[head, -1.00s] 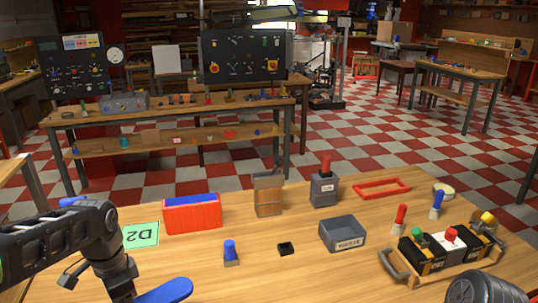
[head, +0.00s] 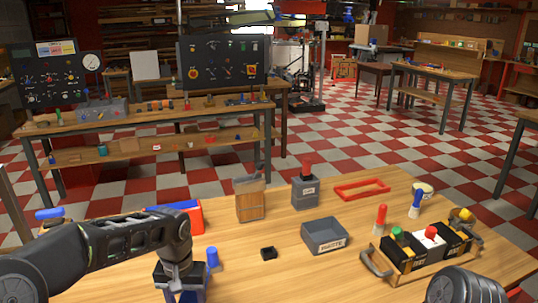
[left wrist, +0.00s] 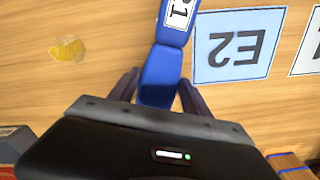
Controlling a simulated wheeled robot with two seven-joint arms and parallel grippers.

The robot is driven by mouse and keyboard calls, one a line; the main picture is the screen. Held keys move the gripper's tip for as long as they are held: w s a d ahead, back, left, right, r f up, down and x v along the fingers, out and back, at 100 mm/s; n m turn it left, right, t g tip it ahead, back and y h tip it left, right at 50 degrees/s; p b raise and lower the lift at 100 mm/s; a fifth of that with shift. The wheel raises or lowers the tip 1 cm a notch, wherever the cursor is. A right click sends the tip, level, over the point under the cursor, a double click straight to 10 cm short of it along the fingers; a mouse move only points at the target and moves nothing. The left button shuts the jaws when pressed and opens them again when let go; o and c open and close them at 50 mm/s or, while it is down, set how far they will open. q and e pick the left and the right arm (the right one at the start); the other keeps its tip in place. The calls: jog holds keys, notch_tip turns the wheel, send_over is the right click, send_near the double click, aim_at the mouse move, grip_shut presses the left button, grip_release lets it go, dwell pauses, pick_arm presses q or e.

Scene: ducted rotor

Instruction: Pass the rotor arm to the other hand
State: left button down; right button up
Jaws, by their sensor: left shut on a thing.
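The blue rotor arm (left wrist: 160,75) carries a white label ending in "1" and lies between the dark fingers of my left gripper (left wrist: 157,92) in the left wrist view. The gripper is shut on it, and its far part runs out of the top of that view. In the head view my left gripper (head: 180,283) is at the lower left above the table, with only a little dark blue showing beneath it. Of my right arm only a dark grey link shows at the lower right; its gripper is out of view.
On the table (head: 330,275) are a grey bin (head: 324,236), a small black block (head: 268,253), a wooden holder (head: 250,200), a grey box with a red handle (head: 305,190), a red frame (head: 362,189) and a wooden tray of black boxes (head: 390,272). A blue-topped peg (head: 212,257) stands beside my left gripper.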

dwell(0.3)
pick_arm(q)
jog(key=d+m, duration=0.2)
jog(key=d, duration=0.6)
jog(key=d+m, duration=0.3)
jog(key=d, duration=0.5)
jog(key=d+m, duration=0.3)
jog(key=d, duration=0.5)
jog(key=shift+s+d+r, duration=0.15)
jog(key=shift+s, duration=0.15)
pick_arm(e)
jog(key=shift+c, duration=0.4)
